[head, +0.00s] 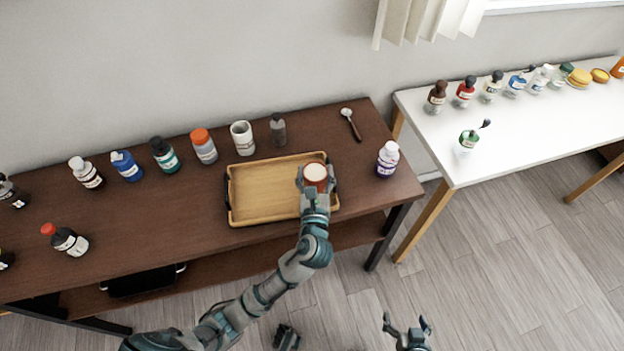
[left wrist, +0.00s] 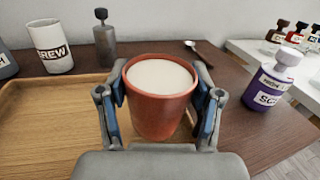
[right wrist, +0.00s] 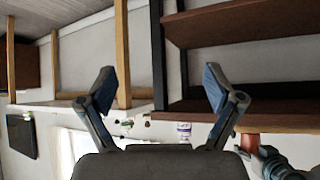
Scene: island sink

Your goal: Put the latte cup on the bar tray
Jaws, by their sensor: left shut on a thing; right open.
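The latte cup (head: 315,177) is reddish brown with a pale, milky fill. It is upright at the right end of the wooden bar tray (head: 262,187), over the tray's surface; whether its base touches the tray is hidden. My left gripper (head: 315,182) is shut on the cup, with one finger on each side. In the left wrist view the cup (left wrist: 160,110) sits between the blue-padded fingers, with the tray (left wrist: 50,125) behind and to the left. My right gripper (head: 407,328) is open and empty, low in front of the tables; its spread fingers show in the right wrist view (right wrist: 160,90).
A white BREW mug (head: 242,138) and a grey bottle (head: 278,130) stand behind the tray. A spoon (head: 351,124) lies at the back right, and a purple-labelled bottle (head: 387,160) stands right of the tray. Several bottles line the left side. The tray's left and middle are clear.

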